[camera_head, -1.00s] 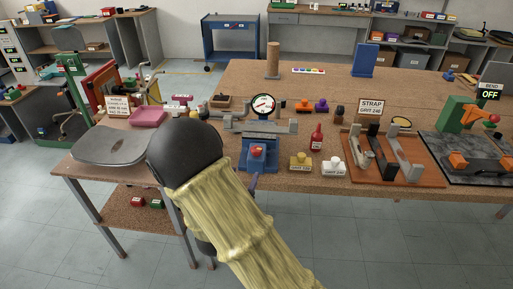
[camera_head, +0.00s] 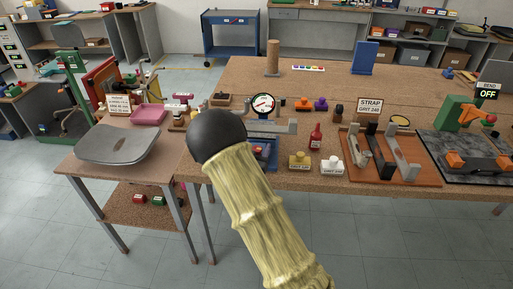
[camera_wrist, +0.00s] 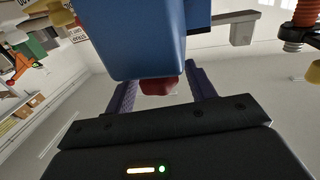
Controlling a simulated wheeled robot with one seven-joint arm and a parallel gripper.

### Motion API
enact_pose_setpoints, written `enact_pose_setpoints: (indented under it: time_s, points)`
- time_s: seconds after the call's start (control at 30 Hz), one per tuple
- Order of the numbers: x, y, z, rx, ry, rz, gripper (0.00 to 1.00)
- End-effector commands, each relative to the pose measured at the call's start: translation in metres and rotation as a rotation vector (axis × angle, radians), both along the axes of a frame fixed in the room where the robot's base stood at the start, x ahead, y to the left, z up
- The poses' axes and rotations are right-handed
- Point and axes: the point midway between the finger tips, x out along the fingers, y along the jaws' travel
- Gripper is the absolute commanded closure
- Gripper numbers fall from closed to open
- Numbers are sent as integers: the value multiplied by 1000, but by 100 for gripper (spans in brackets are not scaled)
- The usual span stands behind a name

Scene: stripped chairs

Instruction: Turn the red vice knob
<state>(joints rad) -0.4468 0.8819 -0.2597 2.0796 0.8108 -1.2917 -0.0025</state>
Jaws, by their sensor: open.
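The blue vice (camera_head: 264,158) stands at the front edge of the cork-topped workbench, mostly hidden behind my arm in the head view. In the wrist view its blue body (camera_wrist: 140,40) fills the top middle. The red vice knob (camera_wrist: 159,86) shows just below that body in the wrist view; my arm hides it in the head view. My gripper (camera_wrist: 162,78) is open, with one dark purple finger on each side of the knob and a gap at both sides. I cannot tell how deep the knob sits between the fingers.
A round dial gauge (camera_head: 263,104) stands behind the vice. A side table with a grey seat shell (camera_head: 118,144) is at left.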

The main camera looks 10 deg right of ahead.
Motion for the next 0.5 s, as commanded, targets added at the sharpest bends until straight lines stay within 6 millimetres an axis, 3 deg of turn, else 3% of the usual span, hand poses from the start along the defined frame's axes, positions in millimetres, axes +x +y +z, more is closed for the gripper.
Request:
enact_pose_setpoints:
  time_s: [0.13, 0.37, 0.5]
  points:
    - [0, 0, 0, 0, 0, 0, 45]
    - [0, 0, 0, 0, 0, 0, 88]
    - [-1, 0, 0, 0, 0, 1, 90]
